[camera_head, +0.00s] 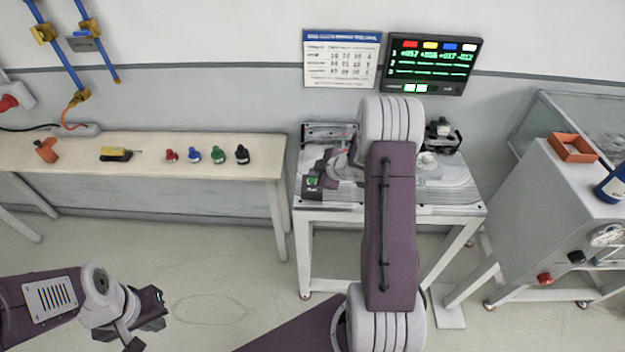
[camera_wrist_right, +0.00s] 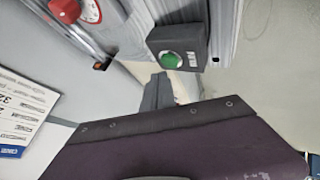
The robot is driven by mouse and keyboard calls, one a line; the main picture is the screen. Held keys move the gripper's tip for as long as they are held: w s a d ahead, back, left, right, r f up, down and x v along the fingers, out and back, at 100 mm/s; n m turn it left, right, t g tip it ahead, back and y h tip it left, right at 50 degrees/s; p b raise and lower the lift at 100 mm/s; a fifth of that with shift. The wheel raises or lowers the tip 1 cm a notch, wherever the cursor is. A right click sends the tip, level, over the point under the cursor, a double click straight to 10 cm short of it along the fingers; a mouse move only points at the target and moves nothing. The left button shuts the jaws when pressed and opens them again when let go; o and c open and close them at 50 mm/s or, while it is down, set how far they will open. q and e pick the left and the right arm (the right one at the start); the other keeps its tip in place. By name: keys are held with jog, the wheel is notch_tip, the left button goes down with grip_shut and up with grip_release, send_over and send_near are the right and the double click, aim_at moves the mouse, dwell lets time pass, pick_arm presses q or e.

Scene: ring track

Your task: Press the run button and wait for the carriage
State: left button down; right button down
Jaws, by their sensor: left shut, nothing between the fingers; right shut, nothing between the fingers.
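The run button box is dark with a green button (camera_wrist_right: 171,60), near the top middle of the right wrist view. In the head view the green button (camera_head: 312,181) is at the front left of the track table (camera_head: 400,208). My right gripper (camera_head: 326,167) is shut and empty, just behind the button box and partly hidden by my arm. I cannot tell whether it touches the button. A dark device (camera_head: 441,136), possibly the carriage, stands at the back right of the track. My right arm hides the track's middle. My left gripper (camera_head: 158,306) is shut and empty above the floor at lower left.
A wall screen (camera_head: 432,64) shows green text and coloured blocks, beside a paper chart (camera_head: 341,58). A long bench (camera_head: 140,170) at left carries several small coloured items. A grey cabinet (camera_head: 560,215) with an orange tray (camera_head: 571,147) stands at right. The floor at left is clear.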

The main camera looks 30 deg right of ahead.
dwell(0.4)
jog(key=shift+f+b, duration=0.3)
jog(key=shift+f, duration=0.1)
jog(key=shift+f+b, duration=0.35)
jog(key=shift+f, duration=0.15)
dwell(0.5)
jog(key=shift+r, duration=0.1)
jog(key=shift+r+p, duration=0.8)
jog(key=shift+p, duration=0.15)
